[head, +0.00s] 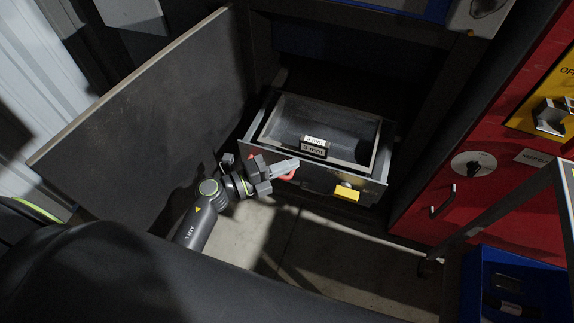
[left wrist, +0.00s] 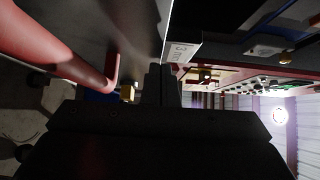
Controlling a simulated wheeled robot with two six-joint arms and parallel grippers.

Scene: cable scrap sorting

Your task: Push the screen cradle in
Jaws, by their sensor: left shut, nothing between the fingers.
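The screen cradle (head: 362,190) is a grey drawer-like frame, pulled out of the dark cabinet. It holds a dark tray (head: 345,118) with labels reading "3 mm". A red handle (head: 287,173) is on its front at the left, and a yellow tag (head: 347,192) is on the front at the right. My left gripper (head: 284,168) is shut and empty at the left part of the cradle front, by the red handle. I cannot tell whether it touches. In the left wrist view the red handle (left wrist: 60,55) is large at the left, beside the closed fingers (left wrist: 161,85). My right gripper is not seen.
A large dark door panel (head: 150,110) stands open left of the cradle. A red cabinet (head: 480,140) with a yellow plate and switches is at the right. A blue bin (head: 515,285) and a grey frame are at the lower right. The floor in front of the cradle is bare.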

